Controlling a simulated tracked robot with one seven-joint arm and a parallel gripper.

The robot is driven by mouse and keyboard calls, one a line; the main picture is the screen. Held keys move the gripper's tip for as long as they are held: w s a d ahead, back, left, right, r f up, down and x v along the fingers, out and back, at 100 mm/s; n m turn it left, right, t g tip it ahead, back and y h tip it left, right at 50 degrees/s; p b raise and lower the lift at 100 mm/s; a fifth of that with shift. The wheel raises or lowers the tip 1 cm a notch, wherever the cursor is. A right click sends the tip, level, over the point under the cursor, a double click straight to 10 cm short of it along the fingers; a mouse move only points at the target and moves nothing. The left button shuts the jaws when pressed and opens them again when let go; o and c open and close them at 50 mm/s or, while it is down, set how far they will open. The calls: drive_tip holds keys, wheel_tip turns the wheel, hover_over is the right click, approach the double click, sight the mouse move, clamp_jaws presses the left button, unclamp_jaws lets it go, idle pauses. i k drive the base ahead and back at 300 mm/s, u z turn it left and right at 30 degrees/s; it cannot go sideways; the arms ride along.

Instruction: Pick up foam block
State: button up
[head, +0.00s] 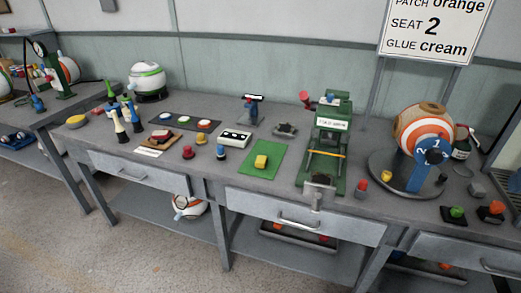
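I do not make out my gripper in the head view.
A green press (327,140) stands right of the mat, with a grey metal fitting (318,190) at its front. A striped ball (424,128) rests on a dark round base at right.

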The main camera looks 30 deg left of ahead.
sight(262, 161)
drive_tip(key=u, duration=0.3)
drive_tip(key=i, duration=0.85)
drive_tip(key=u, duration=0.1)
